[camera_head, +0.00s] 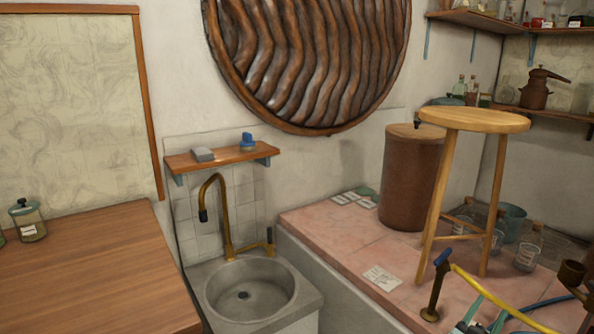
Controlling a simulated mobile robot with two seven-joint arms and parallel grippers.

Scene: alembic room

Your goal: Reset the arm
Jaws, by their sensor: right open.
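Neither of my grippers can be made out in the head view, and no arm of mine is clearly seen. What they may hold is not shown. The task names no object. The view takes in a room corner with a stone sink (217,295), a brass tap (226,222) over it, and a pink tiled platform (335,240) to the right.
A wooden counter (90,275) fills the lower left, with a jar (27,222) on it. A wooden stool (474,119) and a brown barrel (410,185) stand on the platform. Hoses and a blue-handled dark fitting (436,290) crowd the lower right. A small shelf (218,162) hangs above the sink.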

